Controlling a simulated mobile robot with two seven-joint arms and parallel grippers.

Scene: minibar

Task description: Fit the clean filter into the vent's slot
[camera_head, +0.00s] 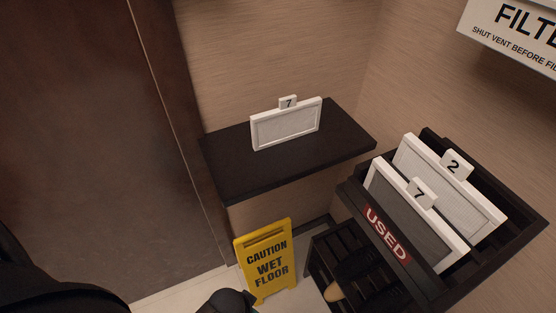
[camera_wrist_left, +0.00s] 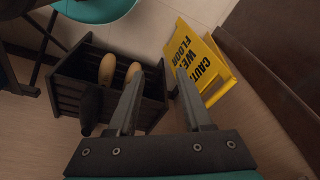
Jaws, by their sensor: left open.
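A white-framed filter with a pale panel and a "7" tab (camera_head: 286,126) stands upright on a dark shelf (camera_head: 236,180) in the head view. Another filter tagged 7, with a greyer panel (camera_head: 412,213), stands in a black rack labelled USED (camera_head: 520,243). Behind it in the rack is a paler filter tagged 2 (camera_head: 450,185). My left gripper (camera_wrist_left: 160,73) is open and empty in the left wrist view, with its fingers pointing toward the floor area. The vent and its slot show in neither view. My right gripper is not seen.
A yellow wet-floor sign (camera_head: 267,262) stands below the shelf. Beside it is a dark slatted crate (camera_wrist_left: 75,82) holding pale rounded objects. A teal round surface (camera_wrist_left: 100,8) is at the wrist view's top. A partly cropped filter notice (camera_head: 515,35) hangs on the right wall.

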